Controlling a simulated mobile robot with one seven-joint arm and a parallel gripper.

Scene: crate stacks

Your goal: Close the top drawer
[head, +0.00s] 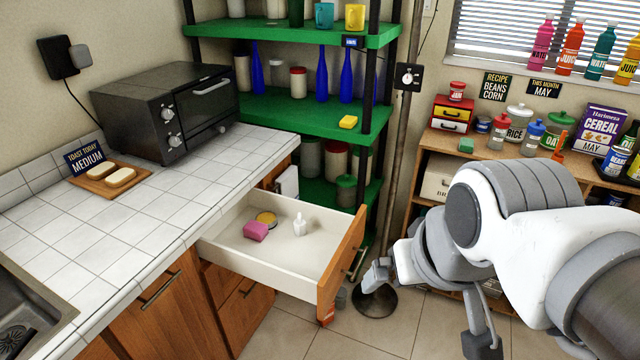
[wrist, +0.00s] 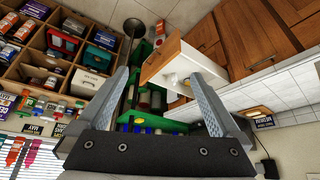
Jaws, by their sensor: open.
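The top drawer (head: 290,262) is pulled well out from the counter cabinet, with a white inside and a wooden front (head: 342,262). A handle (head: 357,264) shows on the front's outer face. Inside lie a pink block (head: 255,231), a yellow round thing (head: 266,217) and a small white bottle (head: 299,225). My gripper (head: 428,309) is open and empty, to the right of the drawer front and apart from it. In the wrist view, the drawer front (wrist: 161,58) shows between and beyond the open fingers.
The tiled counter (head: 150,215) holds a toaster oven (head: 170,108) and a board with bread (head: 112,180). A green shelf rack (head: 310,115) stands behind the drawer. A round dark base (head: 375,300) with a pole stands on the floor nearby. A wooden shelf (head: 430,155) with goods is at right.

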